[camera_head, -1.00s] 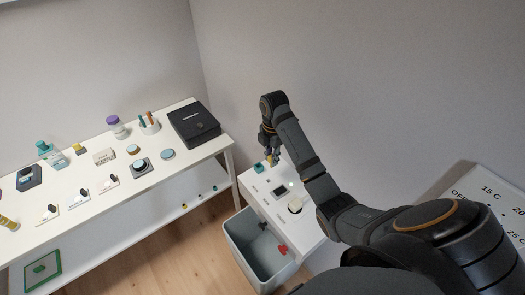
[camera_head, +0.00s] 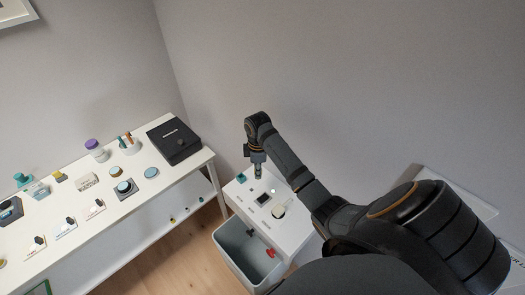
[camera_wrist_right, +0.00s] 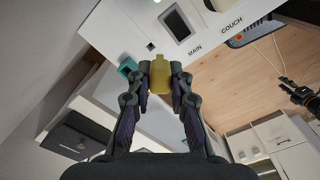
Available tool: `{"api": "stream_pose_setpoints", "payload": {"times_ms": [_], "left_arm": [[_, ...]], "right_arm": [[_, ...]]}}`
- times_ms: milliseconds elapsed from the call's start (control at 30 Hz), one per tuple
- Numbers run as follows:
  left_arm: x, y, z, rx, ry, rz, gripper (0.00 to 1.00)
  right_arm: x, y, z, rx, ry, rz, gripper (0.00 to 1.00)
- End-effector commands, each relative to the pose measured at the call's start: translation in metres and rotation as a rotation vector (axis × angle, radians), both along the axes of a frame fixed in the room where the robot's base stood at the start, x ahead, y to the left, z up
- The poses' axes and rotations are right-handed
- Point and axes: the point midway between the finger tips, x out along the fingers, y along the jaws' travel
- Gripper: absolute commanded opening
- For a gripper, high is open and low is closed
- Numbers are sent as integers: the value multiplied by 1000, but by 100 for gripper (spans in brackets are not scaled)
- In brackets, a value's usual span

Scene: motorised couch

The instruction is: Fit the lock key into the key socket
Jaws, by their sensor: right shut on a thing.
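My right gripper (camera_wrist_right: 160,82) is shut on a yellow block-like piece, which I take to be the lock key (camera_wrist_right: 160,72). In the head view this gripper (camera_head: 258,174) points down over the white cabinet top (camera_head: 290,232). A small dark square opening (camera_wrist_right: 151,46), possibly the key socket, lies just beyond the key's tip in the wrist view. The key looks apart from it, though the gap is hard to judge. A dark jointed shape at the right edge of the wrist view (camera_wrist_right: 300,96) looks like my left gripper; its jaws are unclear.
A grey bin (camera_head: 236,262) stands in front. A white table (camera_head: 150,197) with several small objects and a black box (camera_head: 174,141) is at left.

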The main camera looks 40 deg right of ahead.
Motion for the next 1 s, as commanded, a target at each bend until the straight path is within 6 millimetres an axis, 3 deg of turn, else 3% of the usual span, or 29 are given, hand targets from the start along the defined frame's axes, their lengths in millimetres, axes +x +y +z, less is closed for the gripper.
{"api": "stream_pose_setpoints", "payload": {"times_ms": [33,200,400,567,1000], "left_arm": [[0,0,11,0,0,0,40],[0,0,26,0,0,0,40],[0,0,35,0,0,0,40],[0,0,36,0,0,0,40],[0,0,33,0,0,0,40]], "right_arm": [[6,2,1,5,4,-112,0],[22,7,-17,4,15,-501,0],[31,12,-32,-4,18,-782,0],[33,13,-37,-6,19,-859,0],[33,14,-42,-9,19,-862,0]]}}
